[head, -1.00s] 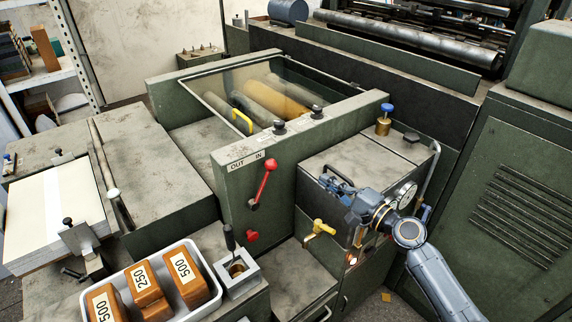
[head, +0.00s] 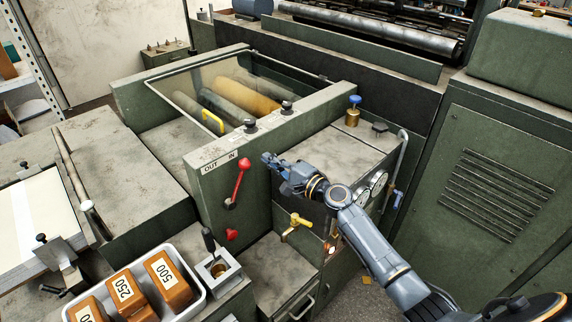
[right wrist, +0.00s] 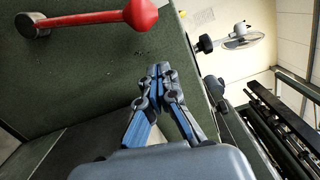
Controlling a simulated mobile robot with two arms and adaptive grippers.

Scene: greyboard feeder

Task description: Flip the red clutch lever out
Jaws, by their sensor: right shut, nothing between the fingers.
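The red clutch lever (head: 238,183) is mounted on the front face of the green feeder side frame. It tilts up and to the right, its ball knob near the "IN" end of the OUT/IN label (head: 220,163). In the right wrist view the lever (right wrist: 95,18) crosses the upper left, knob toward the centre. My right gripper (head: 266,158) is just right of the knob and apart from it. Its fingers (right wrist: 160,70) are shut and empty, pointing toward the side frame. My left gripper is not in view.
A smaller red knob (head: 231,235) sits below the lever, and a yellow valve handle (head: 297,223) is to its right. A glass guard (head: 215,80) covers the rollers behind. A white tray (head: 197,300) of numbered blocks stands at the front left.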

